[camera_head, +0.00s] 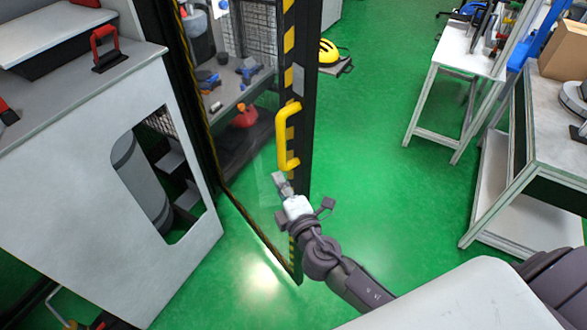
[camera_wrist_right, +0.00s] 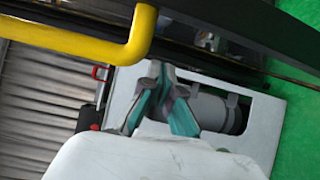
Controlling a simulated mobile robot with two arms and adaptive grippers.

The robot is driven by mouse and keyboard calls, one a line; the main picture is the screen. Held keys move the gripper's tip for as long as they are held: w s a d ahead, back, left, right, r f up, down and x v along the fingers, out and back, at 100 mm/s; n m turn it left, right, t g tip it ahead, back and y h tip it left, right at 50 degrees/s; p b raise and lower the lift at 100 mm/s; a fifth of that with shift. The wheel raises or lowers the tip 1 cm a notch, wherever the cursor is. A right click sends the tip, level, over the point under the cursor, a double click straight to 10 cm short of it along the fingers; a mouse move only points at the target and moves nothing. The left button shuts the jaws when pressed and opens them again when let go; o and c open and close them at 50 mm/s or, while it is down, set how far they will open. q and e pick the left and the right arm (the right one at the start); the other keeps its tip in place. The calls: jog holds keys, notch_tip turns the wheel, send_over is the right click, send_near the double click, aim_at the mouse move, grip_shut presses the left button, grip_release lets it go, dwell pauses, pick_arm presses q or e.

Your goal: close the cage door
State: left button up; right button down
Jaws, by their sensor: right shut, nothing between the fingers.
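The cage door (camera_head: 290,70) is a clear panel in a black frame with yellow-black stripes. It stands out over the green floor, and I cannot tell its exact angle. Its yellow handle (camera_head: 285,135) is on the striped edge; the handle also crosses the upper left of the right wrist view (camera_wrist_right: 80,48). My right gripper (camera_head: 279,181) is just below the handle's lower end, in front of the door. Its fingers (camera_wrist_right: 160,85) are shut and empty, and not around the handle. I cannot tell whether they touch the door. My left gripper is out of view.
A grey cabinet (camera_head: 70,190) with a cut-out side stands left. Inside the cage, a shelf (camera_head: 235,98) holds tools. White workbenches (camera_head: 433,100) stand right. Open green floor (camera_head: 385,190) lies between the door and the benches.

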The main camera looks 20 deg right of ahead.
aim_at(294, 176)
jog(key=shift+w+d, duration=0.2)
jog(key=shift+d, duration=0.75)
jog(key=shift+w+d, duration=0.15)
jog(key=shift+d, duration=0.8)
